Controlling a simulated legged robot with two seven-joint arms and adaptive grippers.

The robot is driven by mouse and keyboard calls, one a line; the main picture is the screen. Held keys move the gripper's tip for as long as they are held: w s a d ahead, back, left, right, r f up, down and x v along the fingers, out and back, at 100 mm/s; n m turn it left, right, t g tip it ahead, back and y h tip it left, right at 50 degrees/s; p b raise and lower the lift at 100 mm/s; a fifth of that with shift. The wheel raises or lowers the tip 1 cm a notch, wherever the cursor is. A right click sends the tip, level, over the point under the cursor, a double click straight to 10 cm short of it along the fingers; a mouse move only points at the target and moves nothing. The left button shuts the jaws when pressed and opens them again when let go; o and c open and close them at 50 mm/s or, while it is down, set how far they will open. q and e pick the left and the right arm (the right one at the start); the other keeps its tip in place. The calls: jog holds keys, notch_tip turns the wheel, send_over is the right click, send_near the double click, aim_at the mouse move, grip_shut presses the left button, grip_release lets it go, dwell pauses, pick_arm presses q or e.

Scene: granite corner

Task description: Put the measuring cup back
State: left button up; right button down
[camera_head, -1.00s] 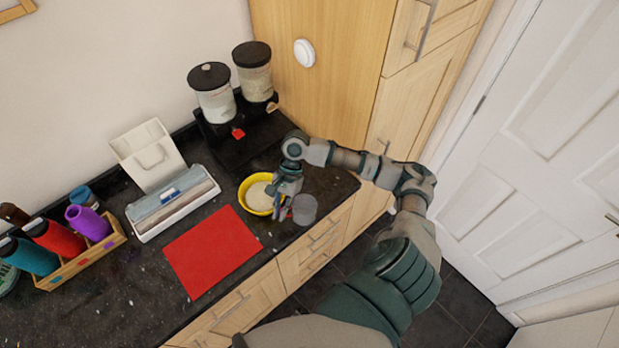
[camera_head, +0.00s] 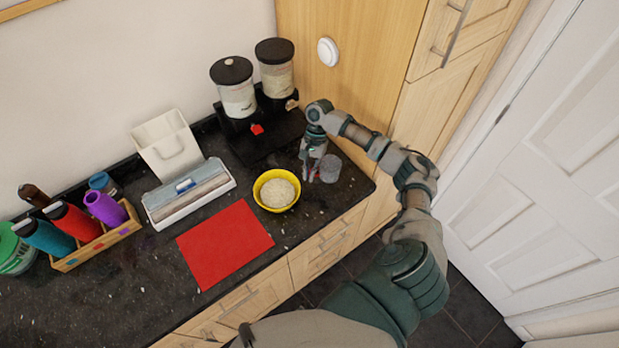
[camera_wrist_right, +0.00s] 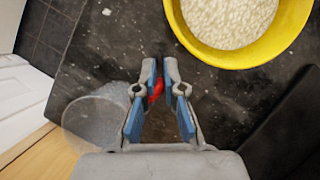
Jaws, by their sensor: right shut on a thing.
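The measuring cup (camera_head: 330,168) is clear and see-through, with a red handle. It is at the counter's right end, right of the yellow bowl. My right gripper (camera_head: 310,177) is at its left side, shut on the handle. In the right wrist view the cup (camera_wrist_right: 94,122) is left of the gripper (camera_wrist_right: 163,78), with a bit of red between the fingers. The cup looks empty and low over the counter; I cannot tell if it touches. My left gripper is not in view.
The yellow bowl (camera_head: 264,196) of white grains stands left of the gripper. A two-jar dispenser (camera_head: 240,98) is behind. A red mat (camera_head: 224,244), a white sealer-like device (camera_head: 188,193) and a bottle rack (camera_head: 97,246) lie left. The counter's front edge is close.

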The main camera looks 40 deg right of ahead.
notch_tip(320, 180, down, 3)
jog(key=shift+f, duration=0.2)
jog(key=c, duration=1.3)
grip_release()
jog(key=shift+o, duration=0.2)
jog(key=shift+r, duration=0.1)
jog(key=p+v, duration=0.8)
jog(key=v, duration=0.4)
